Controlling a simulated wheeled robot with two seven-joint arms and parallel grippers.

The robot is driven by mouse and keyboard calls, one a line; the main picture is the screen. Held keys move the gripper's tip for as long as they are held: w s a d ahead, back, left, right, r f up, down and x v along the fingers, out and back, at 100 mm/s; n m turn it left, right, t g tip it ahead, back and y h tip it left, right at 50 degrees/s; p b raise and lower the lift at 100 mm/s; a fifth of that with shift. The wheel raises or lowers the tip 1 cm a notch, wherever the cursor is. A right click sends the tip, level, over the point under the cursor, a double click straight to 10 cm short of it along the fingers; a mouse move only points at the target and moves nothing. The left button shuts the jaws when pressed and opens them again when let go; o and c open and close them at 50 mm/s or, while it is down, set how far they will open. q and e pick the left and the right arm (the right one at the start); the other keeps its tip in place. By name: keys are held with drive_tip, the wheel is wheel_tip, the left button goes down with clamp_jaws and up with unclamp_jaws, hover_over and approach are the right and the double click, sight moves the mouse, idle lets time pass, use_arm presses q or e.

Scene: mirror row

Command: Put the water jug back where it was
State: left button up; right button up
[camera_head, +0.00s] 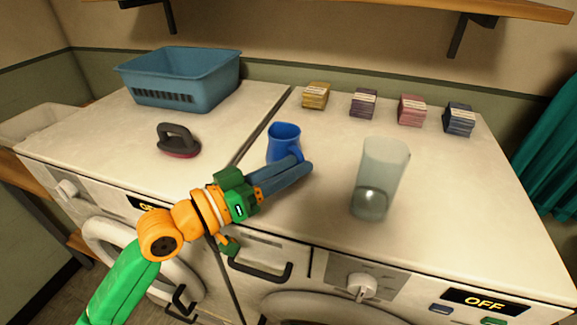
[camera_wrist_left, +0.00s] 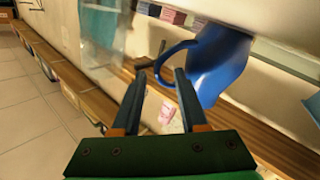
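A blue jug (camera_head: 283,141) with a side handle stands upright on the white machine tops, near the seam between them. A tall clear container (camera_head: 381,180) stands to its right, with a darker lower part that may be water. My left gripper (camera_head: 305,162) reaches in from the left, its fingers at the blue jug's handle side. In the left wrist view the fingers (camera_wrist_left: 160,72) are apart, and the blue jug (camera_wrist_left: 220,62) is just beyond them with its handle loop near the tips. Whether they touch the handle I cannot tell. My right gripper is not in view.
A blue basket (camera_head: 184,80) stands at the back left, with a dark-handled brush or iron (camera_head: 178,141) before it. Several small stacks, such as the yellow one (camera_head: 316,95), line the back right. The top right of the clear container is bare. A shelf overhangs the back.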

use_arm(q)
drive_tip(key=b+v, duration=0.6)
drive_tip(key=v, duration=0.6)
drive_tip(key=shift+b, duration=0.4)
drive_tip(key=shift+s, duration=0.1)
